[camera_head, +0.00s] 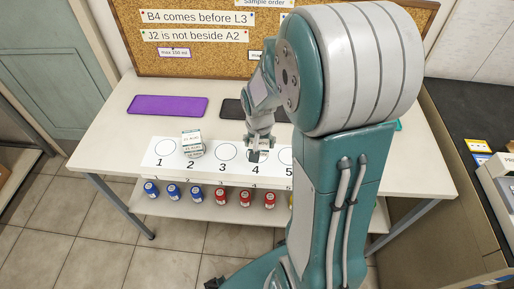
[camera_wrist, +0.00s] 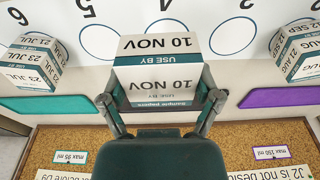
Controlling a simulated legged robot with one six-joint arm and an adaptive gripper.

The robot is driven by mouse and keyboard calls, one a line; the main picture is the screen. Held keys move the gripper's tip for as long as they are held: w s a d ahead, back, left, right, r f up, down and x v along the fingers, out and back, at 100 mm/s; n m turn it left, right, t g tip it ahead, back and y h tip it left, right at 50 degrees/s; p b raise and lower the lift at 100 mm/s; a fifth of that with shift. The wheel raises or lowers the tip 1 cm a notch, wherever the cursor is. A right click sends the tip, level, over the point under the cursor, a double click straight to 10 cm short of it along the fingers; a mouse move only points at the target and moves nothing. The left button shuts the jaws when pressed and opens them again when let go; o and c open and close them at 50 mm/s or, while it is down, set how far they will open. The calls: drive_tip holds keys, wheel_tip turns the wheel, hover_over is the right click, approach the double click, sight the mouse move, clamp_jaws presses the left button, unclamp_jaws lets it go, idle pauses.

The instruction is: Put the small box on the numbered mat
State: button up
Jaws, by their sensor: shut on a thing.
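The small box (camera_wrist: 158,75), white with a green band and the print "10 NOV", is between the two fingers of my gripper (camera_wrist: 161,98) in the wrist view. The gripper is shut on it. In the head view my gripper (camera_head: 259,143) is over place 4 of the white numbered mat (camera_head: 208,150), and the box is mostly hidden there. In the wrist view the box covers the place between 5 and 3; whether it touches the mat (camera_wrist: 190,12) I cannot tell.
A similar box (camera_head: 192,143) stands on place 2. Another dated box (camera_wrist: 34,62) stands near number 6. Purple (camera_head: 167,105), dark (camera_head: 232,108) and teal (camera_wrist: 58,106) pads lie behind the mat, before the corkboard (camera_head: 200,55). Places 3 and 5 are clear.

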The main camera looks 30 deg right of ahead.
drive_tip(key=w+f, duration=0.1)
drive_tip(key=w+d+f, duration=0.1)
drive_tip(key=f, duration=0.1)
drive_tip(key=w+f, duration=0.1)
drive_tip(key=shift+w+d+f, duration=0.2)
drive_tip(key=shift+w+f, duration=0.1)
drive_tip(key=shift+f, duration=0.1)
drive_tip(key=shift+w+f, duration=0.5)
drive_tip(key=shift+f, duration=0.15)
drive_tip(key=shift+d+f, duration=0.15)
drive_tip(key=shift+f, duration=0.6)
drive_tip(key=shift+d+f, duration=0.15)
drive_tip(key=shift+f, duration=0.55)
drive_tip(key=shift+s+a, duration=0.1)
drive_tip(key=o, duration=0.9)
drive_tip(key=shift+a, duration=0.1)
